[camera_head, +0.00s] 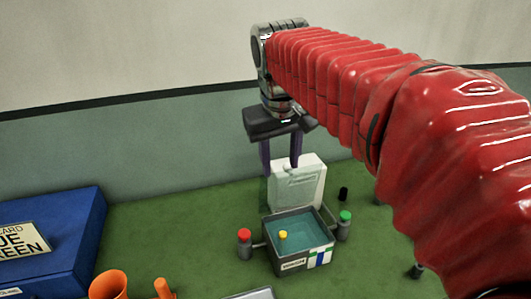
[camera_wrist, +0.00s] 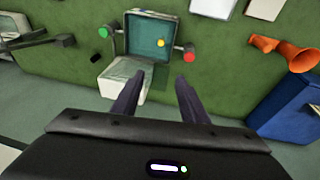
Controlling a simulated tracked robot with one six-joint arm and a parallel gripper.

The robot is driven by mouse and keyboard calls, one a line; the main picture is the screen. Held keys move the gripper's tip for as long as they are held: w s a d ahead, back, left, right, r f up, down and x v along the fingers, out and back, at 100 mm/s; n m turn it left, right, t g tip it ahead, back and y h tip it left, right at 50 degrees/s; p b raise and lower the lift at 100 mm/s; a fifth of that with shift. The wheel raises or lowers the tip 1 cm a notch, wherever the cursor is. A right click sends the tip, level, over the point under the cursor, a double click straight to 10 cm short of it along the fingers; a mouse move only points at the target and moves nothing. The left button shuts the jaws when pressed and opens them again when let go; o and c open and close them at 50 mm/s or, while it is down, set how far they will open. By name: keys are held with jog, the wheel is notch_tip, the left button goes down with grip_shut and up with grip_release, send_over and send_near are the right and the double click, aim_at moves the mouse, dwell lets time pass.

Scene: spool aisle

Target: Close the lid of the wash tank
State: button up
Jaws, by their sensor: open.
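The wash tank (camera_head: 291,266) is a small grey open box with a teal inside, a label and a blue-white patch on its front. Its white lid (camera_head: 298,186) stands open and raised at the far edge. A yellow knob-like thing (camera_head: 283,234) shows inside the tank. In the wrist view the tank (camera_wrist: 132,50) is beyond the lid (camera_wrist: 118,80). My gripper (camera_head: 280,166) points down with its two dark purple fingers apart and empty, above and behind the lid. The wrist view shows the fingertips (camera_wrist: 158,80) close to the lid; I cannot tell whether they touch it.
A red-capped post (camera_head: 244,240) and a green-capped post (camera_head: 344,225) flank the tank. A small black cylinder (camera_head: 343,194) stands behind right. The wall (camera_head: 130,150) runs behind the green surface.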

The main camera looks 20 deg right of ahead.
jog(key=w+d+r+g, duration=0.1)
jog(key=w+d+r, duration=0.1)
jog(key=w, duration=0.5)
jog(key=g+h, duration=0.1)
jog(key=g, duration=0.1)
send_over(287, 165)
jog(key=a, duration=0.3)
jog(key=shift+f+m, duration=0.1)
jog(key=shift+m, duration=0.2)
jog(key=shift+f, duration=0.1)
jog(key=x, duration=1.3)
jog(key=shift+w+d+f, duration=0.1)
jog(key=shift+w+f, duration=0.05)
jog(key=shift+f, duration=0.1)
jog(key=shift+c, duration=0.4)
grip_shut()
